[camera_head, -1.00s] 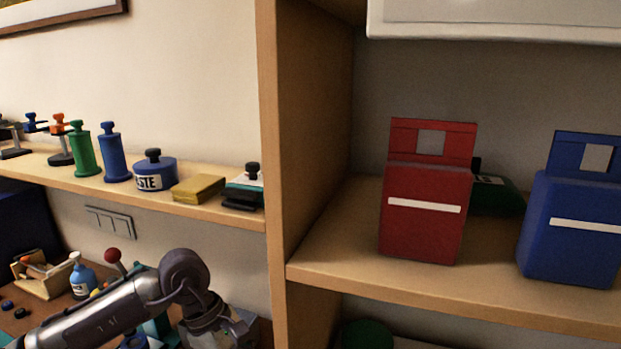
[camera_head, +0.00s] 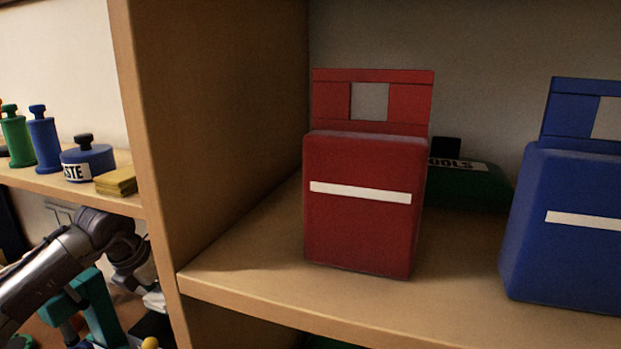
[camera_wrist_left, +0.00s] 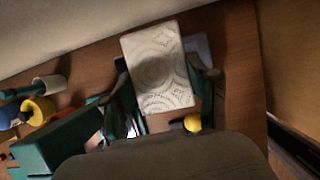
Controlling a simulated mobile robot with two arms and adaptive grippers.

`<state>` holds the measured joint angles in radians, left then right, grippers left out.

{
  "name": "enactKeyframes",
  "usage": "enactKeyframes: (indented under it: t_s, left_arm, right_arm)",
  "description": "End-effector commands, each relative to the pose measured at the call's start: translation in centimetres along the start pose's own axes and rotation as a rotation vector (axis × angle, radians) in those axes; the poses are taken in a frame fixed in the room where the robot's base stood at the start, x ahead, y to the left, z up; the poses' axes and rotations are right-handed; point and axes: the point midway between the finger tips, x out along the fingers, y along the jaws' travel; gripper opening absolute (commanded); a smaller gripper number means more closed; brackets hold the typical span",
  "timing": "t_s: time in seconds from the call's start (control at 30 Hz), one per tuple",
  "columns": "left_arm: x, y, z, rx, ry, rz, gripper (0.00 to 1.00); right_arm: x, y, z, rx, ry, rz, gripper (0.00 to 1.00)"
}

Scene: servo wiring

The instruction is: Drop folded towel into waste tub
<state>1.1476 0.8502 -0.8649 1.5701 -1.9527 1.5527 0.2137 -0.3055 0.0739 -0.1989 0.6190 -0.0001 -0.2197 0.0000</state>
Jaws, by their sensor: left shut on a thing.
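The folded towel (camera_wrist_left: 155,50) is white with a grey ring pattern and shows in the left wrist view. It lies between the two dark fingers of my left gripper (camera_wrist_left: 161,75), which is shut on it, above a brown wooden surface. In the head view my left arm comes in from the lower left, and a bit of white (camera_head: 154,301) shows below its wrist. A round blue pot (camera_head: 88,164) with a black knob has a label of which only "STE" is readable. My right gripper is not in view.
A wooden upright (camera_head: 137,120) divides the left shelf from a compartment with a red case (camera_head: 358,225), a blue case (camera_head: 570,250) and a green box (camera_head: 465,188). A yellow block (camera_head: 115,181) is beside the blue pot. Teal parts (camera_wrist_left: 60,140) and a yellow ball (camera_wrist_left: 192,123) are near my left gripper.

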Motion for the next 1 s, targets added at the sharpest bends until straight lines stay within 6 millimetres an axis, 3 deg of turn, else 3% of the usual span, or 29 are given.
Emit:
enactKeyframes:
  t_s: [0.23,0.43,1.0]
  left_arm:
    - [-1.5,1.4,0.6,-0.009,-0.01,0.002,0.27]
    - [-1.4,1.7,0.5,-0.011,-0.01,0.003,0.27]
    - [4.2,1.3,-1.9,-0.005,-0.004,0.0,0.27]
  right_arm:
    - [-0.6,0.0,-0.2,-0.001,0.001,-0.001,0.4]
    - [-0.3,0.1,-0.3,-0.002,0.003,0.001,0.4]
    - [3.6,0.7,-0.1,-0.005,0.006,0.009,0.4]
